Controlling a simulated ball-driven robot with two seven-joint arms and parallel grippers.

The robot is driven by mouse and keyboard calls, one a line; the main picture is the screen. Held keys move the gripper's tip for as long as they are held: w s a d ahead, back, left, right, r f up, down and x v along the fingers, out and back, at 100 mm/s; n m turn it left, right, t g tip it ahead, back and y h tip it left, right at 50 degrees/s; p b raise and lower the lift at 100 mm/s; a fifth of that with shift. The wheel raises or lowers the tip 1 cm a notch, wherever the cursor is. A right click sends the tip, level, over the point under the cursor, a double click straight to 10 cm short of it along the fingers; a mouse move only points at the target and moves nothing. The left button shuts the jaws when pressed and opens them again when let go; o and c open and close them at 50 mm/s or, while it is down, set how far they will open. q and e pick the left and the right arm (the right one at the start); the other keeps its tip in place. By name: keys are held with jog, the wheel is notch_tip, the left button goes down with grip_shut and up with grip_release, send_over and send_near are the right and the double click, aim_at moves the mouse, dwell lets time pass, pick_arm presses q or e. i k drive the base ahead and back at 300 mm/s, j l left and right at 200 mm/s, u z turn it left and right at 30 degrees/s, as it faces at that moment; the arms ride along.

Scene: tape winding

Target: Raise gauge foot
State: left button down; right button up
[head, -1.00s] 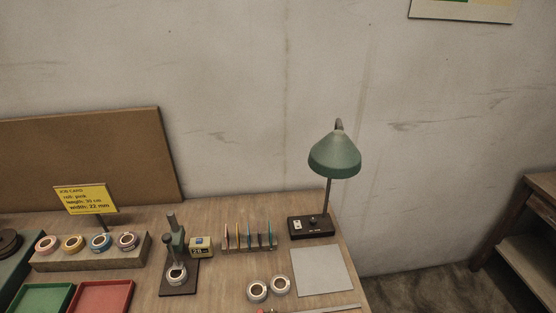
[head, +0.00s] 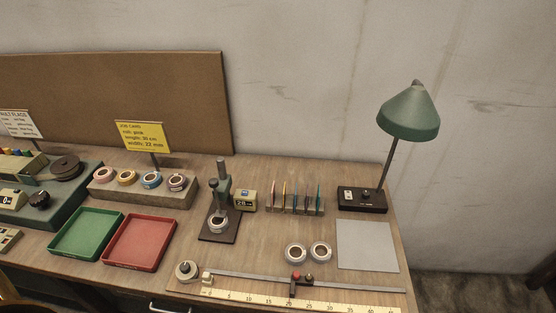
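The gauge (head: 219,207) stands on the bench in the middle of the head view, with a dark base plate, a green upright column and a dark post on top. A white tape roll (head: 217,226) sits on its base, under the foot. The foot is too small to tell whether it touches the roll. A small yellow display box (head: 245,200) stands to the right of the gauge. Neither of my grippers shows.
Green (head: 86,233) and red (head: 139,241) trays lie left of the gauge. A rack of tape rolls (head: 142,189) stands behind them. Two loose rolls, a grey sheet (head: 367,246) and a green lamp (head: 409,112) are at right. A ruler (head: 290,299) runs along the front.

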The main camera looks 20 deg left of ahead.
aim_at(213, 182)
jog(key=u, duration=1.3)
